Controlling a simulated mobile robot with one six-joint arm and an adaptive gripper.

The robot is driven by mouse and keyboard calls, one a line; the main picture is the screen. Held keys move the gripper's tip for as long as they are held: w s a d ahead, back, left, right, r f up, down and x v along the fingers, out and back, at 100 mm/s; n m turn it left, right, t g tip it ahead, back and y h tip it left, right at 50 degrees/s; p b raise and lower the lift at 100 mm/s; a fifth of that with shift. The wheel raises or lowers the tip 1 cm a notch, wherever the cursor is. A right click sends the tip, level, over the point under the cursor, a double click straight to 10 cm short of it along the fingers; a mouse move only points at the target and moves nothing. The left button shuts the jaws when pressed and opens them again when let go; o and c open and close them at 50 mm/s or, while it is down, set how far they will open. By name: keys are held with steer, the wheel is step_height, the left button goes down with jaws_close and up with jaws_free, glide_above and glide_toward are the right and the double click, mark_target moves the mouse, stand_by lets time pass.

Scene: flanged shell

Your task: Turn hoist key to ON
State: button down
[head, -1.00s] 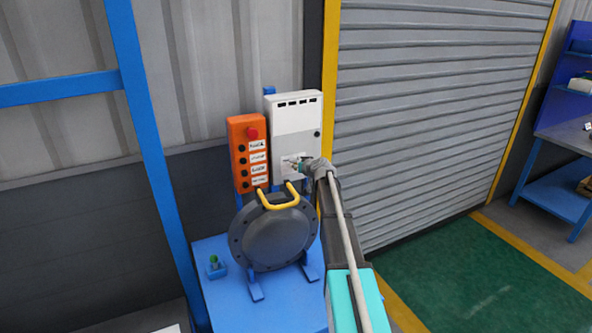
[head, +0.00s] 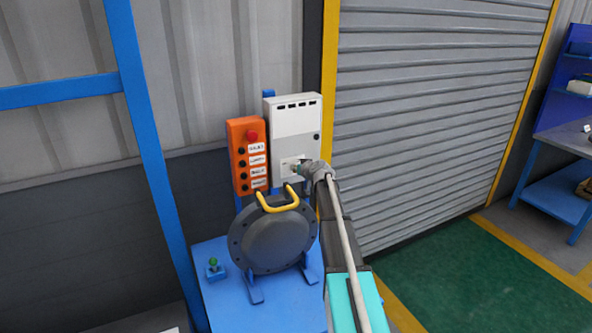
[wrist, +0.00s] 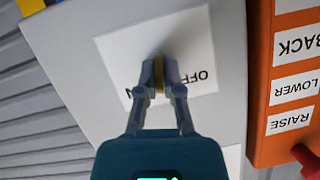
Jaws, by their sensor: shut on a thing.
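The grey-white control box (head: 298,120) stands upright behind the dark flanged shell. My gripper (head: 298,167) reaches the lower part of its front face. In the wrist view my gripper (wrist: 160,72) is shut on the hoist key (wrist: 159,82), a small yellowish piece between the two fingertips. The key stands in front of a white label plate (wrist: 120,50), seen upside down. "OFF" shows right of the fingers. An "N" shows at lower left, the rest of that word hidden by a finger. The fingers hide most of the key, so I cannot tell which mark it points to.
An orange pendant (head: 240,135) with a red button and labels such as RAISE and LOWER hangs close left of the box. The flanged shell (head: 272,243) with a yellow handle (head: 278,202) sits below on a blue stand (head: 225,300).

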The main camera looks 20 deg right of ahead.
steer(key=shift+d+f+m+y+b, duration=0.15)
steer(key=shift+m+y+b, duration=0.4)
steer(key=shift+m+y, duration=0.5)
steer(key=shift+m+t+y+b, duration=0.3)
steer(key=shift+m+y+b, duration=0.2)
steer(key=shift+m, duration=0.65)
steer(key=c, duration=0.8)
jaws_free()
steer(key=shift+w, duration=0.1)
